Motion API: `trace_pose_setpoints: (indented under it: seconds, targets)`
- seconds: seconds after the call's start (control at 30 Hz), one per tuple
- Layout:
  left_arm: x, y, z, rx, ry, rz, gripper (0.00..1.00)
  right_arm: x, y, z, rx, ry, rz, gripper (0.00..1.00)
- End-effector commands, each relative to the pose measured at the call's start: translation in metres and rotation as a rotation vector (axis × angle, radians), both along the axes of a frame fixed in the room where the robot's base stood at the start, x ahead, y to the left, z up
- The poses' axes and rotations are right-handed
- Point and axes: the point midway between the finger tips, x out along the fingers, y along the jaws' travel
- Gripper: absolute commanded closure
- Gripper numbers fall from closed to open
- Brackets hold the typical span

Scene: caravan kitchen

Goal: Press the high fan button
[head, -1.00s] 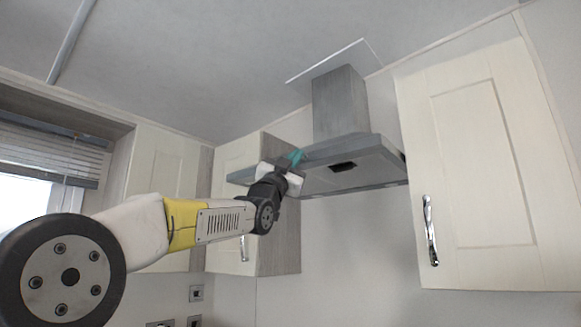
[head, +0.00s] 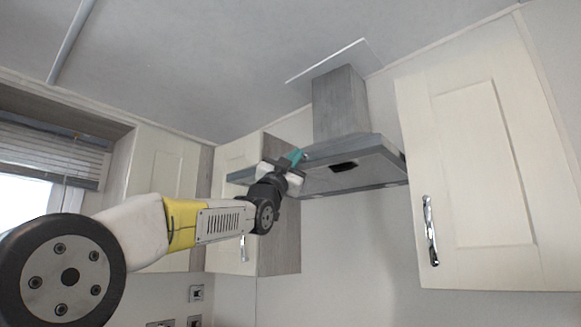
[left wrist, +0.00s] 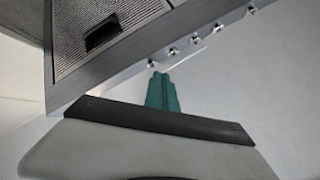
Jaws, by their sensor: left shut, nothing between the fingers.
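The range hood (head: 352,160) is a grey metal canopy with a chimney, fixed to the wall between the cabinets. In the left wrist view its front edge (left wrist: 125,80) carries a row of several small shiny round buttons (left wrist: 195,40). My left gripper (head: 297,155) is shut and empty, with teal fingers at the hood's front edge. In the left wrist view the teal fingertips (left wrist: 155,75) are close to the button at the near end of the row (left wrist: 151,63). I cannot tell if they touch it. Button labels are not readable. My right gripper is not in view.
A cream cabinet (head: 480,170) with a metal handle hangs right of the hood. Other cream cabinets (head: 235,150) hang on the left, behind my left arm. A window with a blind (head: 50,155) is at the far left. The wall below the hood is clear.

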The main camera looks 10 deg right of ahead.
Motion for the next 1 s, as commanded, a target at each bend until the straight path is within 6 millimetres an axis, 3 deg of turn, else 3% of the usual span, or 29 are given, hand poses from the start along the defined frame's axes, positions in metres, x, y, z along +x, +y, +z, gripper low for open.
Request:
trace_pose_setpoints:
  seconds: [1.0]
  targets:
    - [0.0054,-0.0071,0.0003,0.0,0.0,0.0,1.0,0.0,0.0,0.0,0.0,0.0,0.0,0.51]
